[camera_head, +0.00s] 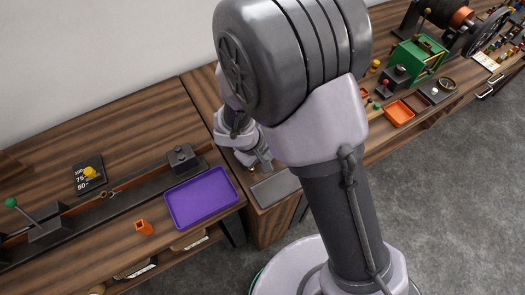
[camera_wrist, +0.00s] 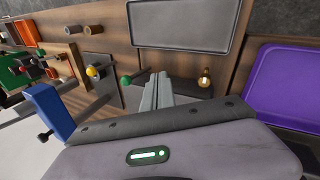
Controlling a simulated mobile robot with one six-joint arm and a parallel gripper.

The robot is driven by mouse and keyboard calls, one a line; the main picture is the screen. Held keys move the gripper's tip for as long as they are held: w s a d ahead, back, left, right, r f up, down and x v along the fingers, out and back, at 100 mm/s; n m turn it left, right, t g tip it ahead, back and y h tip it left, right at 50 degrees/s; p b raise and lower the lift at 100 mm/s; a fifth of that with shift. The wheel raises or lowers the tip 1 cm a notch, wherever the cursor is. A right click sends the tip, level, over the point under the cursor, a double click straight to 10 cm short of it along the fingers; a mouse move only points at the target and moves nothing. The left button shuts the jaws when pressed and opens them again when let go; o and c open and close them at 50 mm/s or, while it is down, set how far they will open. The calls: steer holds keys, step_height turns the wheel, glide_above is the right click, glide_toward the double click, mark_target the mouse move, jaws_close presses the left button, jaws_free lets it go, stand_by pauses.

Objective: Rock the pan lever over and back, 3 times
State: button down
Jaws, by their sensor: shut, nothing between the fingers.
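My gripper (camera_wrist: 160,78) shows in the wrist view with its two grey fingers together and nothing between them. In the head view the gripper (camera_head: 263,160) is low over the bench, partly behind my arm. A green ball knob (camera_wrist: 126,80) is just left of the fingertips in the wrist view; it may be the pan lever's, but no label shows. Its shaft is mostly hidden, so I cannot tell its tilt or whether the fingers touch it. A dark base (camera_wrist: 190,88) with a small glowing bulb (camera_wrist: 205,80) lies right of the fingers.
A grey tray (camera_wrist: 180,22) lies beyond the fingers, and a purple tray (camera_head: 202,197) is on the adjoining bench. A yellow knob (camera_wrist: 92,72) and a blue block (camera_wrist: 48,110) stand left of the gripper. Another green-knobbed lever (camera_head: 12,203) is at the far left.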

steer(key=shift+w+d+r+p, duration=0.1)
steer(key=shift+w+d+p, duration=0.35)
steer(key=shift+w+d, duration=1)
steer(key=d+y+p, duration=0.1)
steer(key=p, duration=0.1)
steer(key=w+d+g+y+p, duration=0.1)
steer(key=p, duration=0.2)
steer(key=shift+w+d, duration=0.15)
steer(key=shift+w, duration=0.15)
